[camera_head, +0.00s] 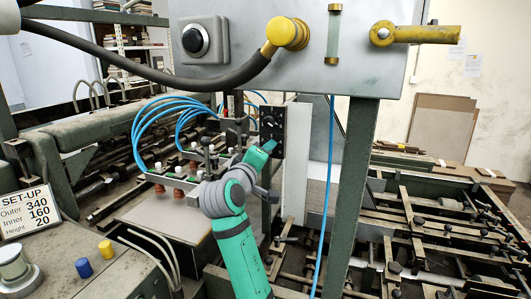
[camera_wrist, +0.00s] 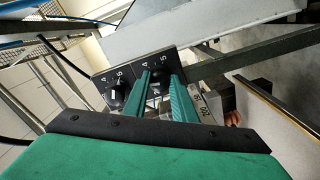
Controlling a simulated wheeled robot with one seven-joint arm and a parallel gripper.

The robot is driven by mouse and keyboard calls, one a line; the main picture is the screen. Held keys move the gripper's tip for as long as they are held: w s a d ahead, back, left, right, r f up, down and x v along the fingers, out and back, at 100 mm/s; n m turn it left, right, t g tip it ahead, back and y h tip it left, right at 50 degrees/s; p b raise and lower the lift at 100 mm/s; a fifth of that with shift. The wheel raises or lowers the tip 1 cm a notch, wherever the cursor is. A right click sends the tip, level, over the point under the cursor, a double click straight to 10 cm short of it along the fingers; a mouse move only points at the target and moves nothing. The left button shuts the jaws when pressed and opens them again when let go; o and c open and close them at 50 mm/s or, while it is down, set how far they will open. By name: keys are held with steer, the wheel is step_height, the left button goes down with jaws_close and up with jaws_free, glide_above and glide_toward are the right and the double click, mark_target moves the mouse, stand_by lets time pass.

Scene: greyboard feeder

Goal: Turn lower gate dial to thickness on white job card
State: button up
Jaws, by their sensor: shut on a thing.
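A black dial panel (camera_head: 271,121) with two dials, one above the other, stands at the machine's centre in the head view. My gripper (camera_head: 270,146) is at its lower part. In the wrist view, one dial (camera_wrist: 117,92) with a pale pointer and white numerals, including 4 and 5, is clear of my fingers. The other dial (camera_wrist: 157,88) sits between the two green fingers of my gripper (camera_wrist: 162,78), which are shut on it. The fingers partly hide its knob and scale, so I cannot read its setting. I cannot make out a job card giving a thickness.
A white SET-UP card (camera_head: 40,214) reads Outer 340, Inner 160, Height 20. Blue hoses (camera_head: 165,112) loop left of the dial panel. A grey control box (camera_head: 295,50) with yellow fittings hangs above, and a green post (camera_head: 347,190) stands to the right.

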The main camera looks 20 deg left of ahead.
steer(key=shift+r+n, duration=0.1)
steer(key=shift+n, duration=1.1)
steer(key=shift+a, duration=0.1)
steer(key=o, duration=1)
steer(key=shift+s, duration=0.1)
steer(key=shift+o, duration=0.2)
steer(key=s, duration=1)
steer(key=shift+s+a, duration=0.15)
steer(key=shift+s, duration=0.25)
